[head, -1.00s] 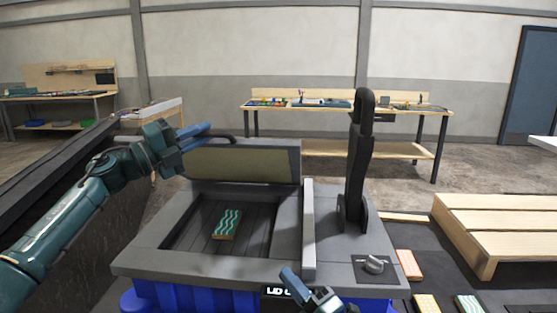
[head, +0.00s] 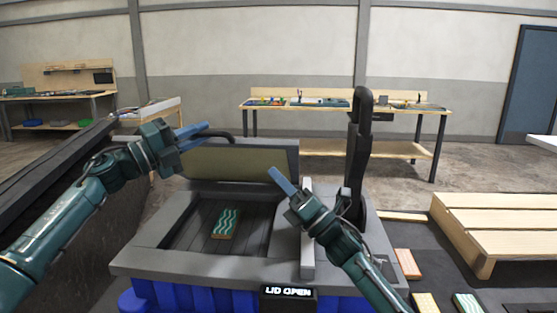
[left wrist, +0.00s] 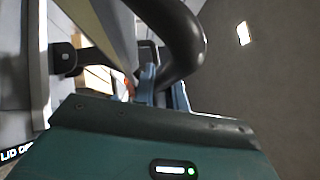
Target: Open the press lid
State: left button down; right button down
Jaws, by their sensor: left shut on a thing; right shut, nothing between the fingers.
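The press (head: 140,262) stands in front of me with its lid (head: 240,163) raised and tilted back at the rear. A display on the front (head: 289,292) reads "LID OPEN". A green block with wavy light stripes (head: 227,222) lies in the open bed. My left gripper (head: 208,130) is at the lid's upper left, shut on the dark lid handle (head: 222,135); the curved handle (left wrist: 185,45) also fills the top of the left wrist view, at the fingers (left wrist: 163,92). My right gripper (head: 282,182) is shut and empty above the right part of the press.
A tall black lever (head: 357,160) stands upright on the press's right side, close to my right arm. A wooden pallet (head: 500,222) and several coloured blocks (head: 408,263) lie at the right. Workbenches (head: 345,108) stand farther back.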

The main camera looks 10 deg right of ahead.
aim_at(266, 146)
jog(key=shift+w+d+r, duration=0.1)
jog(key=shift+w+r, duration=0.6)
jog(key=shift+r, duration=0.2)
jog(key=shift+w+d+r, duration=0.1)
jog(key=shift+w+r, duration=0.55)
jog(key=shift+r, duration=0.25)
